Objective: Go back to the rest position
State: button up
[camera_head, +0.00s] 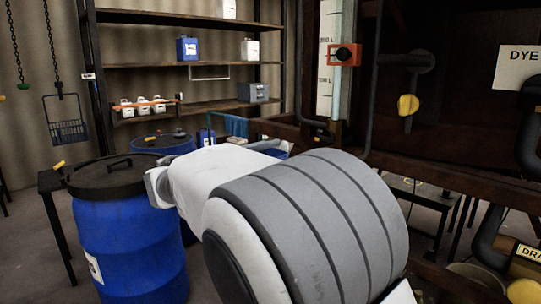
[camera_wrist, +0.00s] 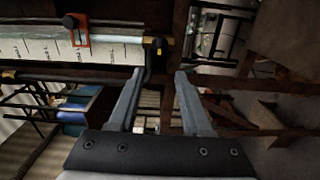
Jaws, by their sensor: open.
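My gripper (camera_wrist: 160,76) shows in the wrist view with its two grey fingers apart and nothing between them. The wrist view is turned on its side. The white sight gauge with its orange-red slider (camera_wrist: 76,30) lies across the top left of that view, beyond the fingertips and apart from them. In the head view my white and grey arm fills the lower middle and hides what is behind it. My gripper's fingers do not show in the head view. The same orange-red slider (camera_head: 344,53) sits on the upright gauge there.
A blue drum (camera_head: 130,245) with a black lid stands left of my arm. Shelves (camera_head: 170,65) with containers stand behind. A yellow-handled valve (camera_head: 408,105) and a DYE sign (camera_head: 517,67) are at the right. A blue basket (camera_head: 66,131) hangs at the far left.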

jog(key=shift+d, duration=0.1)
jog(key=s+d+f+m+g+y, duration=0.25)
jog(key=s+d, duration=0.25)
jog(key=d, duration=0.4)
jog(key=s+d+f+m+g+y, duration=0.15)
jog(key=s+d+f+g, duration=0.25)
jog(key=d, duration=0.4)
jog(key=s+d+f+m+y, duration=0.15)
jog(key=s+f+y, duration=0.3)
jog(key=s, duration=0.65)
jog(key=s+f+m+y, duration=0.3)
jog(key=s+f+y, duration=0.15)
jog(key=s, duration=0.65)
notch_tip(320, 180, up, 19)
jog(key=p, duration=1.9)
jog(key=shift+w+a+g, duration=0.15)
jog(key=shift+a+g, duration=0.15)
jog(key=shift+g, duration=0.05)
jog(key=shift+f+m, duration=0.1)
jog(key=shift+m, duration=0.15)
